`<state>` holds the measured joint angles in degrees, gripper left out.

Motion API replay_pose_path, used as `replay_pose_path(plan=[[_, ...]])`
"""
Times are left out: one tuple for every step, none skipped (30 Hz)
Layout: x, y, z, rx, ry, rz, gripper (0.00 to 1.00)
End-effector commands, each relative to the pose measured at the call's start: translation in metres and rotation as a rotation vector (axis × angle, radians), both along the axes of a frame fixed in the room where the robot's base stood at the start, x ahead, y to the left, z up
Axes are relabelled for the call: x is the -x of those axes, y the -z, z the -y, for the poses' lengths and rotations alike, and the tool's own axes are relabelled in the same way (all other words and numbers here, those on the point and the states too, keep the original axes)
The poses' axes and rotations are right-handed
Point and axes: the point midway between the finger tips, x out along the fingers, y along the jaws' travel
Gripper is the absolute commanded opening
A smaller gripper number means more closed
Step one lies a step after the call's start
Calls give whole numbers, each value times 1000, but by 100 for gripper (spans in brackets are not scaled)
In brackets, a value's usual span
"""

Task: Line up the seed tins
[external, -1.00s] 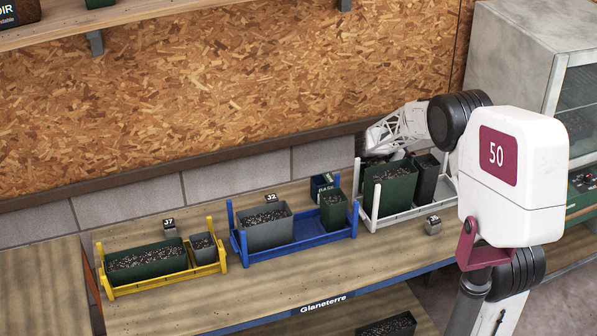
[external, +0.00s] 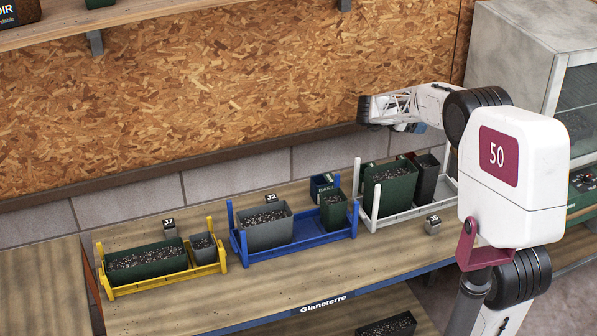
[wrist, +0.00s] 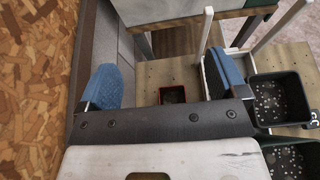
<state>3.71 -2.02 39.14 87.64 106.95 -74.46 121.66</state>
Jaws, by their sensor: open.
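My gripper (wrist: 166,80) is open, with blue fingers apart and nothing held. In the external view it is raised behind the white tray (external: 396,216). Between its fingers, the wrist view shows a small reddish-rimmed pot (wrist: 172,95) lower down on the bench. The white tray holds a dark green tin (external: 390,188) and a dark grey tin (external: 425,180). The blue tray (external: 300,243) holds a grey tin (external: 267,230) and a dark green tin (external: 334,211). The yellow tray (external: 165,284) holds a long green tin (external: 146,264) and a small grey tin (external: 203,248). All hold dark speckled soil.
Small numbered blocks stand by the trays: 37 (external: 169,228), 32 (external: 271,200) and one at the right (external: 432,224). The chipboard wall (external: 230,90) is close to my gripper. The bench front is clear.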

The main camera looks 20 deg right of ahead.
Motion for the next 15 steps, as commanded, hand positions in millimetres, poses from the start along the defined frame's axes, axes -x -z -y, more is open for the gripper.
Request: replay_pose_path(plan=[[0, -6, 0, 0, 0, 2, 91], [0, -9, 0, 0, 0, 3, 91], [0, -13, 0, 0, 0, 3, 91], [0, -16, 0, 0, 0, 3, 91], [0, -19, 0, 0, -2, 3, 91], [-2, -18, -1, 0, -18, 2, 91], [-3, -19, -2, 1, -27, 2, 91], [-4, -18, -3, 1, -40, 1, 91], [-6, -17, -4, 1, -54, 2, 91], [-7, -17, -5, 1, -65, 2, 91], [-8, -17, -6, 0, -76, 2, 91], [-10, -16, -7, 0, -92, 2, 91], [-11, -16, -8, 0, -105, 2, 91], [-13, -16, -9, 1, -119, 2, 91], [-15, -15, -10, 1, -138, 1, 91]])
